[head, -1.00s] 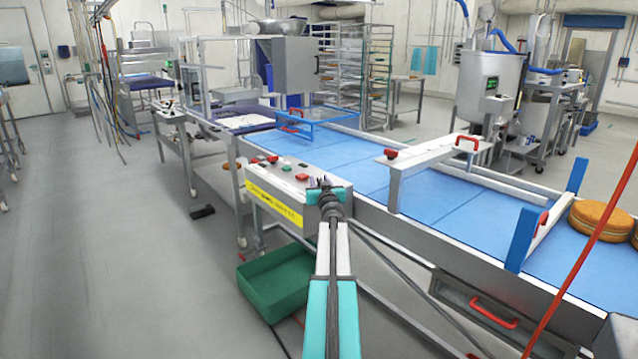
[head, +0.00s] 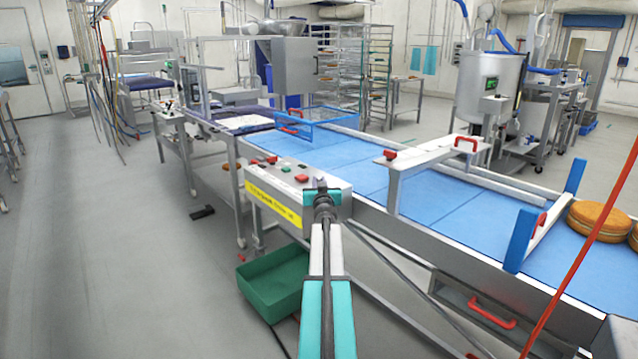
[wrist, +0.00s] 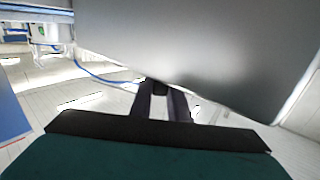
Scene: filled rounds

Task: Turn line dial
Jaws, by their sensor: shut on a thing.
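The control box (head: 318,222) with a yellow label strip stands at the near side of the blue conveyor. Its top carries red and green buttons (head: 302,178). My gripper (head: 322,184) is at the right end of this box, and my own wrist covers most of it in the head view. In the wrist view, my gripper (wrist: 161,100) has its two dark fingers shut on a small dark piece, the line dial (wrist: 160,86), at the lower edge of a large grey face. The dial's pointer or marking cannot be made out.
The blue conveyor (head: 440,215) runs behind the box, with a metal bridge (head: 430,160) and red handles over it. Round cakes (head: 598,220) lie at the right. A green crate (head: 272,285) is on the floor below. Open floor lies at the left.

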